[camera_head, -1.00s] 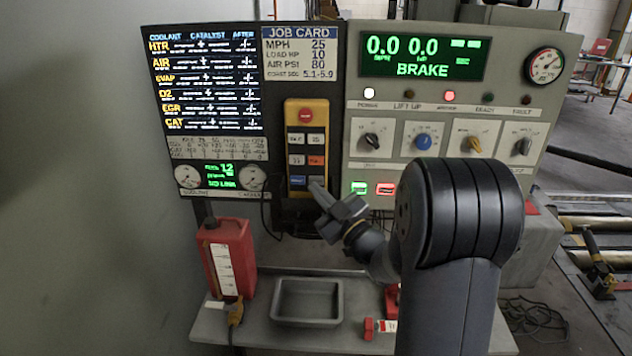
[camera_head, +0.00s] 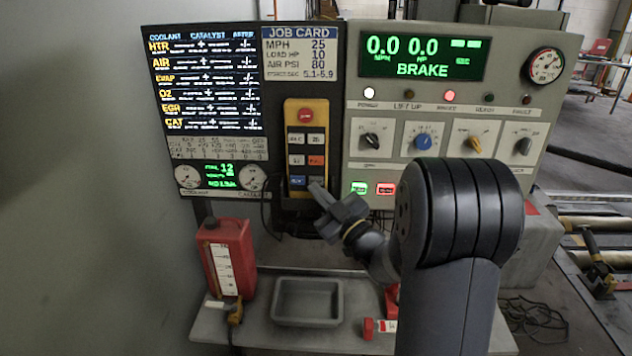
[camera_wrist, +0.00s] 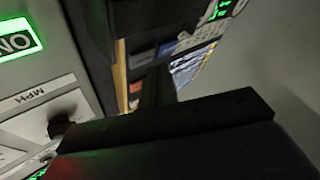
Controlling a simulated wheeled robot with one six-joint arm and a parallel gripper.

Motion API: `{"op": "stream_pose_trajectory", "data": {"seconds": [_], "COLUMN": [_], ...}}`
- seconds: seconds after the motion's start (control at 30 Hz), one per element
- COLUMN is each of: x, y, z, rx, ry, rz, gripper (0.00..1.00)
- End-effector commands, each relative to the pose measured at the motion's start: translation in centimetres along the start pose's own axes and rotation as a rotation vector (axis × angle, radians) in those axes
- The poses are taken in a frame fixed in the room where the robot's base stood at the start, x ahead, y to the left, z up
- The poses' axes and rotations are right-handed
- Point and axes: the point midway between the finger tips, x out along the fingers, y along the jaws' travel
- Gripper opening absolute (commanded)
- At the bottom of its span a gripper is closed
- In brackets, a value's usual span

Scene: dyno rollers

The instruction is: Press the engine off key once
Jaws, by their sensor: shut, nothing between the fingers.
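A yellow pendant (camera_head: 291,108) hangs upright between the screen and the console. It has a red round button (camera_head: 305,116) on top, then white keys (camera_head: 296,139), an orange key (camera_head: 316,161) and a blue key (camera_head: 298,181) at the lower left. The key labels are too small to read, so I cannot tell which is engine off. My gripper (camera_head: 318,188) is shut and empty, its tip at the pendant's lower right, just right of the blue key, covering that spot. Contact cannot be told. The wrist view shows the finger (camera_wrist: 157,88) in front of the pendant's keys.
The console (camera_head: 360,95) with knobs and a BRAKE display stands right of the pendant. The screen (camera_head: 205,85) is at left. Below, a shelf holds a red jug (camera_head: 228,258), a grey tray (camera_head: 307,320) and a red item (camera_head: 369,328). A cable hangs left of the pendant.

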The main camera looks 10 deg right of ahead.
Motion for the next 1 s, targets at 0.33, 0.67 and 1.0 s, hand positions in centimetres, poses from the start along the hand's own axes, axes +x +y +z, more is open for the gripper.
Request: {"op": "stream_pose_trajectory", "data": {"seconds": [0.33, 0.67, 1.0], "x": [0.11, 0.60, 0.66], "y": [0.05, 0.45, 0.48], "z": [0.20, 0.40, 0.50], "rx": [0.000, 0.000, 0.000], "ry": [0.000, 0.000, 0.000], "rz": [0.000, 0.000, 0.000], "gripper": [0.00, 0.00, 0.00]}}
